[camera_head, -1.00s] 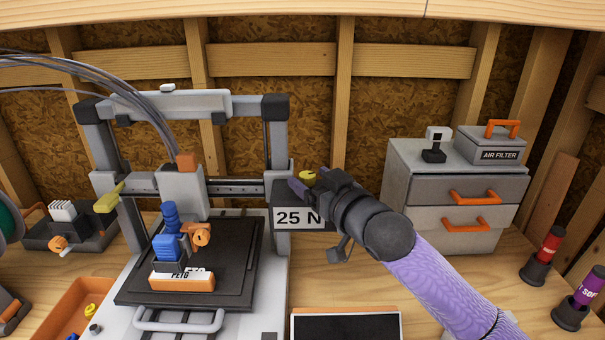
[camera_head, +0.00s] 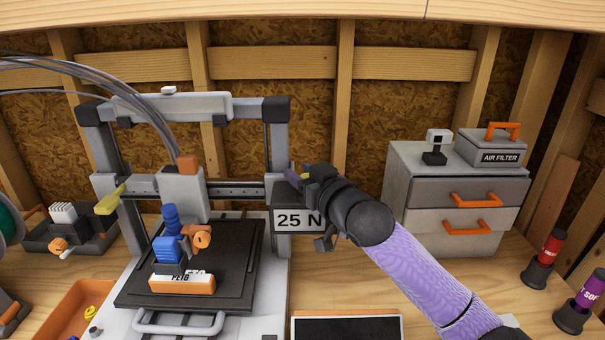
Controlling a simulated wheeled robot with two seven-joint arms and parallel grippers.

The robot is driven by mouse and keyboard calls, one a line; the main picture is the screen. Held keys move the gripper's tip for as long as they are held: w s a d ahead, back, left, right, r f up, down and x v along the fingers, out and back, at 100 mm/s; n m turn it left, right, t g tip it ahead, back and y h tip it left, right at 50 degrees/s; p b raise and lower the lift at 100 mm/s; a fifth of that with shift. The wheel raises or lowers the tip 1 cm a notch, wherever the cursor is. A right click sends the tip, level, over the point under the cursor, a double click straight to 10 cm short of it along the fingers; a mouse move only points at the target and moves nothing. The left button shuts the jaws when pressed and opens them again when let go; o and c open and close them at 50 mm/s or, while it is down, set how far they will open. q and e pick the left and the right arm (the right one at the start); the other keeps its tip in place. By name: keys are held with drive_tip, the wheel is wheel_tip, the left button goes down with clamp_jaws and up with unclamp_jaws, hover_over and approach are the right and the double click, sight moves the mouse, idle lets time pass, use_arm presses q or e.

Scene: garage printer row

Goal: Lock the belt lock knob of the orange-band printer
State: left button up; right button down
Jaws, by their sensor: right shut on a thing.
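The printer (camera_head: 200,104) stands at the left with a grey gantry and a black bed. An orange block sits on its print head (camera_head: 182,190). My right gripper (camera_head: 299,178) is at the right end of the printer's crossbar, above a label reading "25 N" (camera_head: 296,220). The purple sleeve of my right arm reaches in from the lower right. My left gripper is not in view.
A grey drawer cabinet (camera_head: 455,190) with orange handles stands at the right, bearing an air filter box (camera_head: 490,148). An orange tray (camera_head: 65,312) is at the lower left. A dark screen (camera_head: 346,327) lies at the front. Bench between printer and cabinet is clear.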

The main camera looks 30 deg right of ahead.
drive_tip(key=shift+r+m+h+p, duration=0.25)
drive_tip(key=shift+m+h+p, duration=0.25)
drive_tip(key=shift+h+p, duration=0.25)
drive_tip(key=shift+m+h+p, duration=0.3)
drive_tip(key=shift+m+h, duration=0.2)
drive_tip(key=shift+h, duration=0.35)
drive_tip(key=shift+d+m+h, duration=0.1)
drive_tip(key=shift+m+h, duration=0.4)
drive_tip(key=shift+h, duration=0.1)
drive_tip(key=shift+d+f+m+g+h, duration=0.15)
drive_tip(key=shift+m+g+h, duration=0.2)
drive_tip(key=shift+h, duration=0.3)
drive_tip(key=shift+d+f+m+g+h, duration=0.1)
drive_tip(key=shift+m+g+h, duration=0.15)
drive_tip(key=shift+m+h, duration=0.3)
drive_tip(key=shift+c, duration=1.4)
unclamp_jaws()
drive_tip(key=shift+s, duration=0.1)
drive_tip(key=p+v, duration=0.1)
drive_tip(key=v, duration=0.9)
